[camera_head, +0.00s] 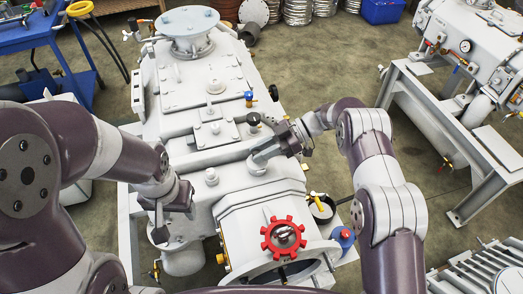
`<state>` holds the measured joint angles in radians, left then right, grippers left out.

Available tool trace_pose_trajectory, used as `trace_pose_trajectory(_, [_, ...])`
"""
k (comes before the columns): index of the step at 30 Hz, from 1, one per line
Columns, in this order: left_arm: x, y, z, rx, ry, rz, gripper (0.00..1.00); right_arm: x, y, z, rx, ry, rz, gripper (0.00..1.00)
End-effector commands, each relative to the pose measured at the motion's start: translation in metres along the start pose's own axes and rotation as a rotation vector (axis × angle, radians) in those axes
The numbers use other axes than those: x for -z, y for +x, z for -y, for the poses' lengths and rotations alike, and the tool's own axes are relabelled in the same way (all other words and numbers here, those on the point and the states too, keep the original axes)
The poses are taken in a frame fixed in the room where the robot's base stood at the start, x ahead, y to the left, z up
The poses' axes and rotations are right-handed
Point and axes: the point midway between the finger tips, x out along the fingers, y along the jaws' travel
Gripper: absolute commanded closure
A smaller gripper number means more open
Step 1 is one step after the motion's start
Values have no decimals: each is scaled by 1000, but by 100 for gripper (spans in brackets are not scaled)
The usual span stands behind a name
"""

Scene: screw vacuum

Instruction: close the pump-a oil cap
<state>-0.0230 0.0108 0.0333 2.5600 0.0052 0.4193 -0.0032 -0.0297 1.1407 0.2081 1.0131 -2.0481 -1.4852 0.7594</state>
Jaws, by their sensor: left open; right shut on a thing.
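The grey pump body (190,80) fills the middle of the head view. My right gripper (271,150) reaches in from the right over the pump's middle and is shut on a grey round cap-like part (259,163), which looks like the oil cap. Its fingers partly cover the part, so I cannot tell whether it is seated or tilted. My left gripper (160,222) hangs open and pointing down over the pump's left side, apart from the cap.
A red handwheel (284,239) stands at the pump's near end. A black knob (253,119) and a blue-topped valve (249,97) are beyond my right gripper. A second machine (470,50) stands at right. A blue tool bench (40,40) is at upper left.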

Motion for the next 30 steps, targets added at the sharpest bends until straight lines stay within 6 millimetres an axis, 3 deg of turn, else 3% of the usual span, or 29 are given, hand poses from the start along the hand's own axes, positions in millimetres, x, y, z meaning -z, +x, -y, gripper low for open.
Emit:
trace_pose_trajectory(1, [0,0,0,0,0,0,50,0,0,0,-1,0,0,100])
trace_pose_trajectory(2, [0,0,0,0,0,0,50,0,0,0,-1,0,0,71])
trace_pose_trajectory(4, [0,0,0,0,0,0,50,0,0,0,-1,0,0,50])
trace_pose_trajectory(15, [0,3,0,0,0,0,50,-1,-8,-1,-4,-2,0,50])
trace_pose_trajectory(17, [-1,7,0,0,0,0,50,-2,-19,-1,-4,-3,0,50])
trace_pose_trajectory(24, [-3,22,0,0,0,0,50,-4,-84,-1,-6,-2,2,50])
trace_pose_trajectory(30, [-3,27,0,0,0,0,50,-2,-120,-1,-3,-1,0,50])
